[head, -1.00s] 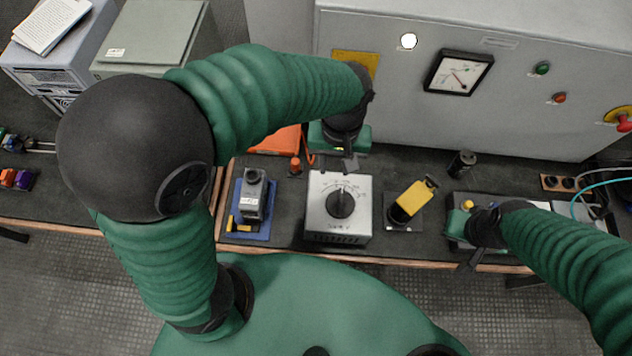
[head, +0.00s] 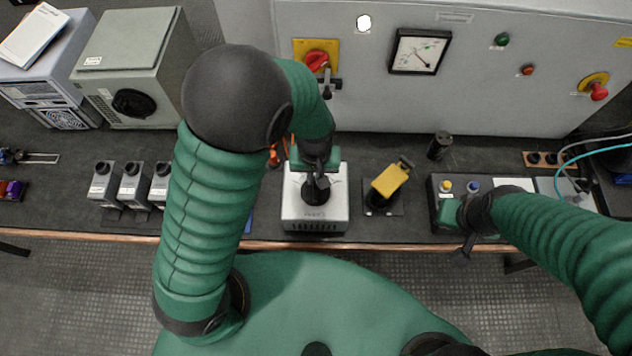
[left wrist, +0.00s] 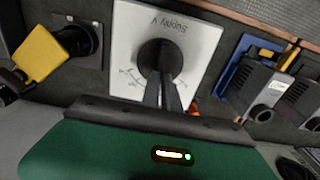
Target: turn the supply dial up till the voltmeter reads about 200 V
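The supply dial's black knob (left wrist: 157,57) sits on a pale box marked "Supply V" (left wrist: 201,42). In the head view the box (head: 316,222) stands near the bench's front edge, its knob mostly covered by my left gripper (head: 318,178). In the left wrist view the two grey fingers (left wrist: 162,92) are close together at the knob, with a narrow gap; they look shut on it. The dial's pointer is hidden. The voltmeter (head: 420,52) is on the grey cabinet; its needle shows, but the scale is too small to read. My right gripper (head: 464,243) hangs low at the right; its fingers are unclear.
A yellow-handled switch (head: 390,182) stands just right of the supply box. Several grey units (head: 132,184) stand to its left, partly behind my left arm. A red rotary switch (head: 317,62) and a red stop button (head: 598,91) are on the cabinet (head: 480,105).

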